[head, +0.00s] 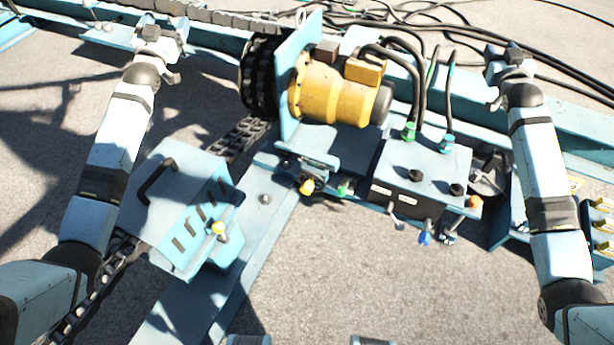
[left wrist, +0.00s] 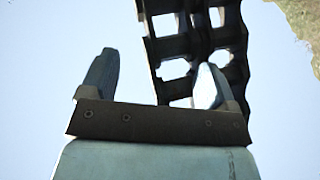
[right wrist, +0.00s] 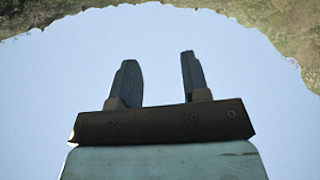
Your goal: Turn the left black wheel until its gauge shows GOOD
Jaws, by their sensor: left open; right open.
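A blue-grey control box (head: 425,165) stands right of centre in the head view. Two small round black knobs sit on its top, a left one (head: 415,175) and a right one (head: 456,189); they look like the black wheels. Small pale labels are on its front face, too small to read, and I cannot make out a gauge reading. My left gripper (head: 160,38) is open and empty at the upper left, far from the box. My right gripper (head: 507,68) is open and empty beyond the box to its upper right. Both wrist views show spread fingers with nothing between them.
A yellow motor (head: 335,95) and black toothed reel (head: 257,78) stand left of the box. Hoses (head: 420,75) rise from the box top. Levers (head: 425,237) stick out in front. A blue cabinet with a black handle (head: 157,182) stands at left.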

